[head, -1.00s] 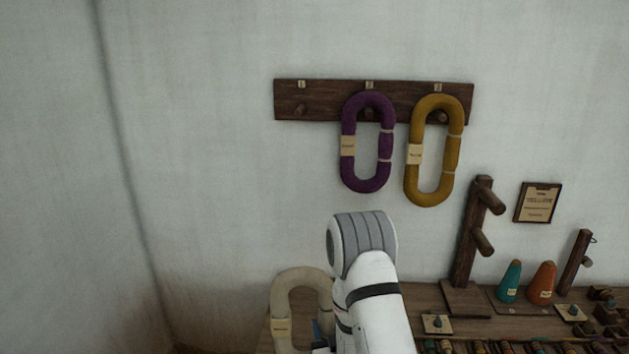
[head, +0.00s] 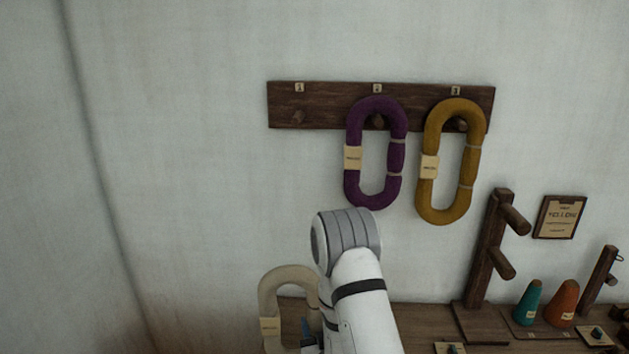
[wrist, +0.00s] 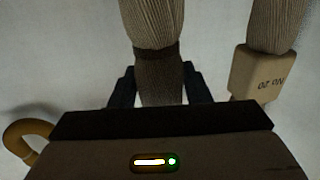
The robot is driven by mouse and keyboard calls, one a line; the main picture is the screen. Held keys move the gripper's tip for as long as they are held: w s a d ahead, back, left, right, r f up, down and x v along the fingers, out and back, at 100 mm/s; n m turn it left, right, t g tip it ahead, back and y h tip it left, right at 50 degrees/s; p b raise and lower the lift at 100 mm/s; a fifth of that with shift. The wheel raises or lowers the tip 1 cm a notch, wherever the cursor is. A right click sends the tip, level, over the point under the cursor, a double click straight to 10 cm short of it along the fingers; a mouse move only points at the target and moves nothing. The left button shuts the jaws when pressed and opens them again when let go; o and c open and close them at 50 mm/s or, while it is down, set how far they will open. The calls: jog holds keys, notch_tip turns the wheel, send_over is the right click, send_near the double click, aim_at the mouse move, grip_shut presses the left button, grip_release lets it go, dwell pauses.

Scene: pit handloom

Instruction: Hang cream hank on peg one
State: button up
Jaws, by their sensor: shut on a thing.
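The cream hank (head: 270,290) is upright at the lower left of the head view, below the peg board. My gripper (wrist: 158,85) is shut on its darker wrapped band (wrist: 160,65) in the wrist view; in the head view my arm partly hides the gripper. The hank's tag (wrist: 258,75) hangs on the other strand. Peg one (head: 298,117), under the label 1 (head: 299,87), is bare at the left end of the board, above and slightly right of the hank.
On the dark board (head: 335,108), a purple hank (head: 355,185) hangs at peg two and a mustard hank (head: 475,160) at peg three. Below right are a wooden post (head: 490,260), teal cone (head: 528,303) and orange cone (head: 563,303) on a bench. The wall left of the board is clear.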

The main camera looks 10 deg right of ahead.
jog(key=shift+w+d, duration=0.1)
jog(key=shift+d, duration=0.05)
jog(key=w+d+r+p, duration=0.1)
jog(key=w+r, duration=0.2)
jog(key=r, duration=0.9)
jog(key=w+r+p, duration=0.2)
jog(key=w+r, duration=0.1)
jog(key=r, duration=0.9)
jog(key=w+d+r+p, duration=0.1)
jog(key=w+r, duration=0.2)
jog(key=r, duration=0.9)
jog(key=w+d+p, duration=0.1)
jog(key=w+p, duration=0.1)
jog(key=w, duration=0.2)
jog(key=w+d+f+p, duration=0.1)
jog(key=w+p, duration=0.2)
jog(key=w, duration=0.2)
jog(key=w+d+p, duration=0.2)
jog(key=w, duration=0.3)
jog(key=shift+w+f+p, duration=0.1)
jog(key=shift+f+p, duration=0.15)
jog(key=shift+p, duration=0.05)
jog(key=shift+f, duration=0.2)
